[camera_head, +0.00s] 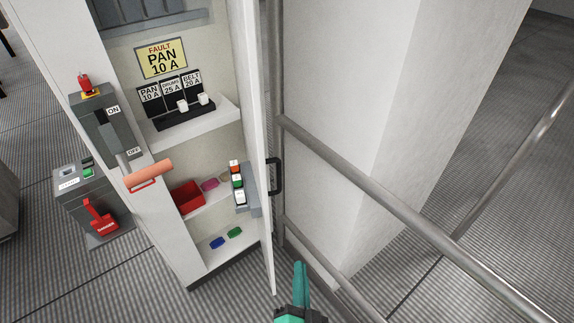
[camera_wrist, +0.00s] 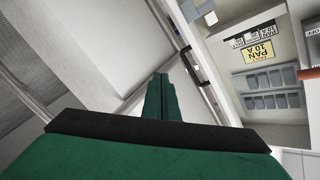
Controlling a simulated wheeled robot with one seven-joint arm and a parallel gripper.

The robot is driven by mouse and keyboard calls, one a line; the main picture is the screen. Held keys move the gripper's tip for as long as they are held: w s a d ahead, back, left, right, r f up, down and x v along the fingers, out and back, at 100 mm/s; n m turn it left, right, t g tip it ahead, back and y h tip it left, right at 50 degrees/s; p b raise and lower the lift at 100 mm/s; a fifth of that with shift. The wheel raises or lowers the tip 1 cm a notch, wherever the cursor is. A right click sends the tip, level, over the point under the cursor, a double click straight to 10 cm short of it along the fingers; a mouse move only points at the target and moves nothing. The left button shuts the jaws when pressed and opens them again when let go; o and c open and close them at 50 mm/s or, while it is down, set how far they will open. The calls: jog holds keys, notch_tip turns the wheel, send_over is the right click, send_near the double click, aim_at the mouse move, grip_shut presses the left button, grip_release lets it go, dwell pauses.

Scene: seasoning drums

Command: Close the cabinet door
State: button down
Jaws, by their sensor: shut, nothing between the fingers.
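The cabinet (camera_head: 55,30) stands open in the head view, with its shelves and contents showing. Its white door (camera_head: 255,110) is swung out on the right side and seen nearly edge-on. A black handle (camera_head: 275,176) is on the door's outer face, and it also shows in the wrist view (camera_wrist: 191,66). My green gripper (camera_head: 300,270) is at the bottom of the head view, right of the door's lower edge and below the handle. Its fingers are together and empty, also in the wrist view (camera_wrist: 160,95). I cannot tell whether they touch the door.
Metal railings (camera_head: 400,200) run close on the right of the door, in front of a pale pillar (camera_head: 350,80). A switch box with an orange-handled lever (camera_head: 148,174) sticks out at the cabinet's left.

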jog(key=w+d+r+m+t+y, duration=0.2)
jog(key=w+r+m, duration=0.3)
jog(key=w+r, duration=1.1)
jog(key=w+a, duration=0.1)
jog(key=w, duration=0.9)
jog(key=a, duration=0.1)
jog(key=s+a, duration=0.2)
jog(key=shift+a+f, duration=0.25)
jog(key=shift+a, duration=0.15)
